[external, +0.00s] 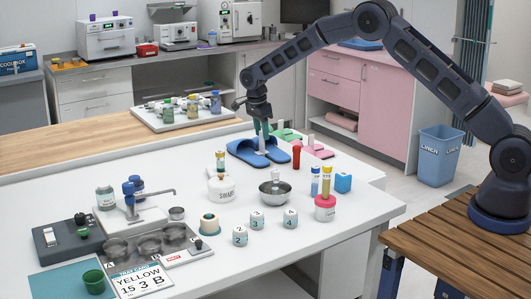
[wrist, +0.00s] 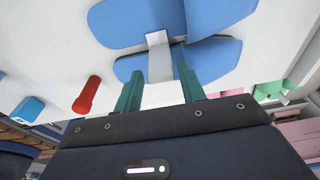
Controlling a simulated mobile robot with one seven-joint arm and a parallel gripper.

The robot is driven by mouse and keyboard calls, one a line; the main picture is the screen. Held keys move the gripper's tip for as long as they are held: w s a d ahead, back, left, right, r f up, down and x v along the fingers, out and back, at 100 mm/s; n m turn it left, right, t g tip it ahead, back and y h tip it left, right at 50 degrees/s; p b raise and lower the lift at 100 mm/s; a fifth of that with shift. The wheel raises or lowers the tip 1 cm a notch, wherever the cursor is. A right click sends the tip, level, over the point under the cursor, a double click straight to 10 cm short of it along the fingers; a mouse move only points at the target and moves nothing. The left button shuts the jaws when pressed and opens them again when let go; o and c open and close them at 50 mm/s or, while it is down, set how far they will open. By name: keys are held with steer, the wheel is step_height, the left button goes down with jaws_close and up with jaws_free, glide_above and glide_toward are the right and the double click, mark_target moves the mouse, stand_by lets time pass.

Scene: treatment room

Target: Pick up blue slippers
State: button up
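The blue slippers (external: 243,151) lie side by side on the white table, a pale band joining them in the middle. In the wrist view the slippers (wrist: 120,22) fill the top, with the pale band (wrist: 159,57) upright in the picture between my fingertips. My gripper (external: 264,136) points down over the slippers. In the wrist view my gripper (wrist: 159,70) has its two teal fingers apart, with no grip on the slippers visible. Whether the fingertips touch the slippers cannot be told.
A red cylinder (wrist: 87,95) and a blue box (wrist: 27,110) stand near the slippers. Pink (external: 318,149) and green (external: 286,135) items lie behind. A metal bowl (external: 274,192) and a swab jar (external: 221,188) stand in front. A tray of bottles (external: 175,122) lies behind left.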

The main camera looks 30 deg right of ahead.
mark_target(253, 151)
steer(key=f, duration=0.3)
steer(key=shift+d+f, duration=0.25)
steer(key=shift+f, duration=0.1)
jaws_close()
steer(key=shift+r, duration=0.1)
